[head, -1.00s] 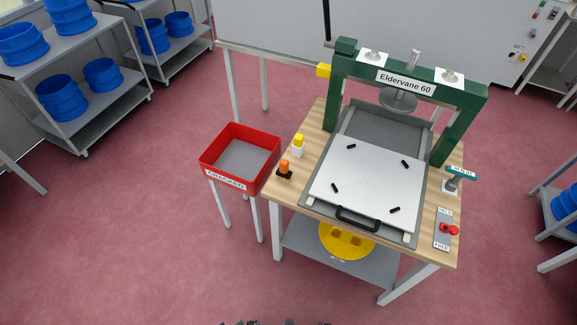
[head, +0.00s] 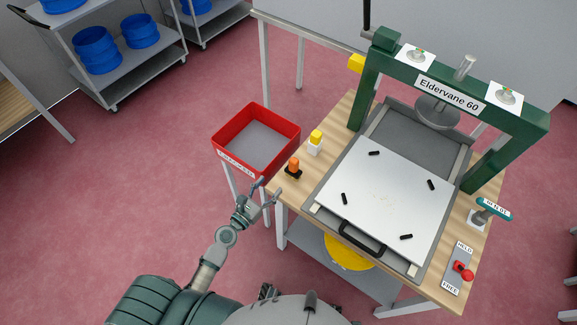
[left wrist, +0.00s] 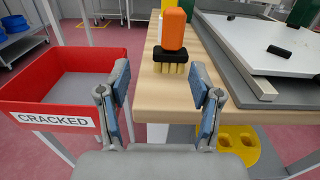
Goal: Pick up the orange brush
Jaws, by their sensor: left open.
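The orange brush (head: 293,167) stands upright on the left edge of the wooden table, an orange handle over a dark base. In the left wrist view the orange brush (left wrist: 173,30) shows a black band and pale yellow bristles resting on the wood. My left gripper (head: 268,189) is open and empty, just off the table's left edge, below and left of the brush. In the left wrist view its two blue-padded fingers (left wrist: 167,90) are spread, with the brush beyond them and between their lines. My right gripper is not in view.
A red bin (head: 220,158) labelled CRACKED stands left of the table; it is close beside the left finger in the wrist view (left wrist: 110,62). A yellow-topped white bottle (head: 315,143) stands behind the brush. The grey press tray (head: 318,200) lies to its right.

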